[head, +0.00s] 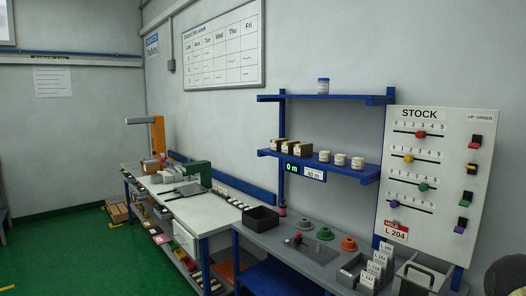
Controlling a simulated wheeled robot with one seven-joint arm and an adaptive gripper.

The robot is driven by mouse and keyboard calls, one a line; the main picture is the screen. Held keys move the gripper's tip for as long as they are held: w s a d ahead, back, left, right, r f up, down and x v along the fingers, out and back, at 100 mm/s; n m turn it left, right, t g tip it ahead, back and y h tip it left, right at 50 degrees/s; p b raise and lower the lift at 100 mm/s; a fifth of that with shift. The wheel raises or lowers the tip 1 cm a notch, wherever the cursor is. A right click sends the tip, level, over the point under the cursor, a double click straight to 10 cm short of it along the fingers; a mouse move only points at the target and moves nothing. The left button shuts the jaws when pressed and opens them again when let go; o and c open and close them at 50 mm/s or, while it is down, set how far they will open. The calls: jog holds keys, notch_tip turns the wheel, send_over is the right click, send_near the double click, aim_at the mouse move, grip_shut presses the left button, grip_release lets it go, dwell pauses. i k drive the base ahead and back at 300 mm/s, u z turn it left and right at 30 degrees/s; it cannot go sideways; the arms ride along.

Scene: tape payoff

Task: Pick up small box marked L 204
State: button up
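Several small white-fronted boxes or cards with printed "L" numbers (374,268) stand in a slanting row at the lower right, by a grey tray (348,274). Their print is too small to read surely, so I cannot tell which one, if any, is marked L 204. My gripper is not in view.
The stock board (437,160) with coloured sliders rises behind the row. A grey open container (428,278) stands to its right. Left are coloured round pieces (348,243) and a black bin (261,219). Blue shelves (330,97) hang above. Green floor (60,245) lies open at left.

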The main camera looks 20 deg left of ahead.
aim_at(305, 149)
jog(key=u, duration=1.45)
jog(key=i, duration=3.65)
jog(key=z, duration=0.4)
